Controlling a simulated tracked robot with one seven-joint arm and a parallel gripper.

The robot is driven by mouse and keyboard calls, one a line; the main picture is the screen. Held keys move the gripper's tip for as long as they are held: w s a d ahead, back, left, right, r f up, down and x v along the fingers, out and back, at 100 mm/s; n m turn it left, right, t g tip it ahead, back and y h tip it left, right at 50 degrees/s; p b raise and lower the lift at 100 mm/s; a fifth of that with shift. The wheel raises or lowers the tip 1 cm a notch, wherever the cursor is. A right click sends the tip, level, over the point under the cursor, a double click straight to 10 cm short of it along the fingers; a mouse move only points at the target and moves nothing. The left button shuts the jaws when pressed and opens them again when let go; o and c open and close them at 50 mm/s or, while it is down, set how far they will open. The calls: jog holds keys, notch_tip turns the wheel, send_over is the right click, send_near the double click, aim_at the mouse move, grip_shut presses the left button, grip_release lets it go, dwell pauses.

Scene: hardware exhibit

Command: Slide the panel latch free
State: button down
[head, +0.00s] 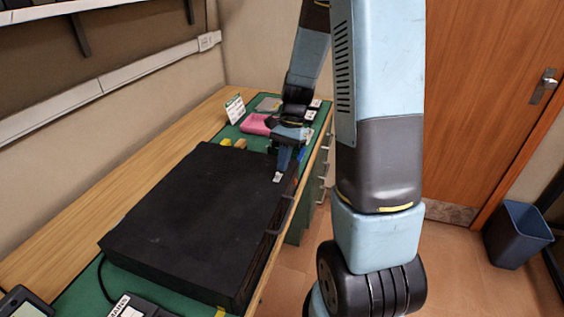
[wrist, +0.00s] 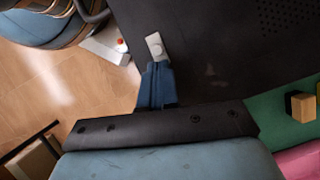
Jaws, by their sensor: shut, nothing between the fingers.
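A large flat black case (head: 190,220) lies on the green mat of the bench. A small light-grey tab with a slot, which looks like the latch (wrist: 155,45), is on its dark panel near the edge; it also shows as a pale spot in the head view (head: 277,177). My gripper (wrist: 157,68) has its blue fingers together, with nothing seen between them. The fingertips are right at the near end of the tab, pointing at it; I cannot tell whether they touch it. In the head view my gripper (head: 281,168) reaches down over the case's far right corner.
A white piece with a red dot (wrist: 118,43) sits at the panel's edge. A pink tray (head: 258,124), yellow blocks (head: 240,143) and a small sign (head: 235,108) stand beyond the case. Bare wooden bench lies along the left; a blue bin (head: 518,236) stands by the door.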

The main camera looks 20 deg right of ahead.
aim_at(289, 164)
jog(key=w+d, duration=0.1)
jog(key=w+d+r, duration=0.1)
jog(key=d, duration=0.1)
jog(key=shift+w+d, duration=0.1)
jog(key=shift+w, duration=0.3)
jog(key=v, duration=0.8)
jog(key=shift+r, duration=0.4)
jog(key=shift+s, duration=0.15)
jog(key=s+a+r+n+t+h, duration=0.1)
jog(key=s+a+r+n+t, duration=0.3)
jog(key=s+r, duration=0.3)
jog(key=s+a+r+n+t+h, duration=0.2)
jog(key=s+a+r+n+t, duration=0.2)
jog(key=s, duration=1)
notch_tip(289, 164, up, 4)
jog(key=n, duration=0.2)
jog(key=shift+s+n+h, duration=0.25)
jog(key=shift+n+h, duration=0.05)
jog(key=c, duration=1.8)
grip_release()
jog(key=shift+a+f, duration=0.1)
jog(key=shift+c, duration=0.2)
